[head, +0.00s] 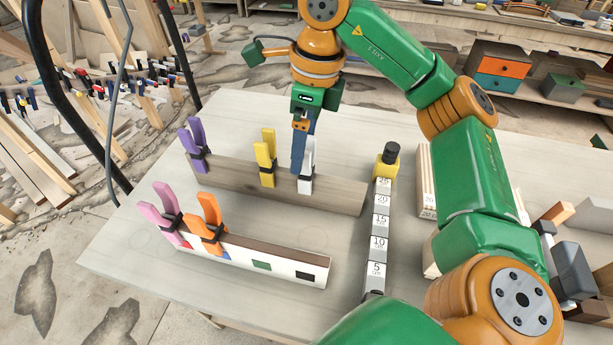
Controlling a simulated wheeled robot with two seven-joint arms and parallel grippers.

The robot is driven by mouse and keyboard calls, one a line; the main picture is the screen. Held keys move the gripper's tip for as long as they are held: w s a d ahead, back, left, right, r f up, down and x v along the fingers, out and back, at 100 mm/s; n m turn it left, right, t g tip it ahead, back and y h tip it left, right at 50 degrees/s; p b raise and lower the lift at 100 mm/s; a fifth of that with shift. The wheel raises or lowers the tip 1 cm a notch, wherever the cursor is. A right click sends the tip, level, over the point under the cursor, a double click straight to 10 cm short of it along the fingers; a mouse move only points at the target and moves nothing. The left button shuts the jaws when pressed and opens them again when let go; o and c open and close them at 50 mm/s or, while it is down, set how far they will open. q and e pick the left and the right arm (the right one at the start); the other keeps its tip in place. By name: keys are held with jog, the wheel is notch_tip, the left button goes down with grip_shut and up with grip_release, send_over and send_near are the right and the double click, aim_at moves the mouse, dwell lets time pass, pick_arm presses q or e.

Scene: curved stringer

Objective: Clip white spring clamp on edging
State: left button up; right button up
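The white spring clamp (306,183) stands upright on the right part of the rear wooden board (335,196). My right gripper (298,170) points down at this clamp, its blue fingers overlapping the clamp's handles in the picture. I cannot tell whether the fingers are closed on it. The front piece has a white edging (285,268) with coloured squares, of which a green one (261,265) and a black one (305,276) show clearly. A pink clamp (168,212) and an orange clamp (207,225) sit at its left part. My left gripper is not in view.
A purple clamp (195,146) and a yellow clamp (266,158) stand on the rear board, left of the white one. A numbered strip (379,225) with a yellow and black piece at its far end lies right of the boards. The table's (140,240) left side is clear.

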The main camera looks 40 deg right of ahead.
aim_at(305, 178)
jog(key=f, duration=0.2)
jog(key=f+p, duration=0.1)
jog(key=f, duration=0.2)
jog(key=shift+w+d+f, duration=0.15)
jog(key=shift+d, duration=0.05)
grip_shut()
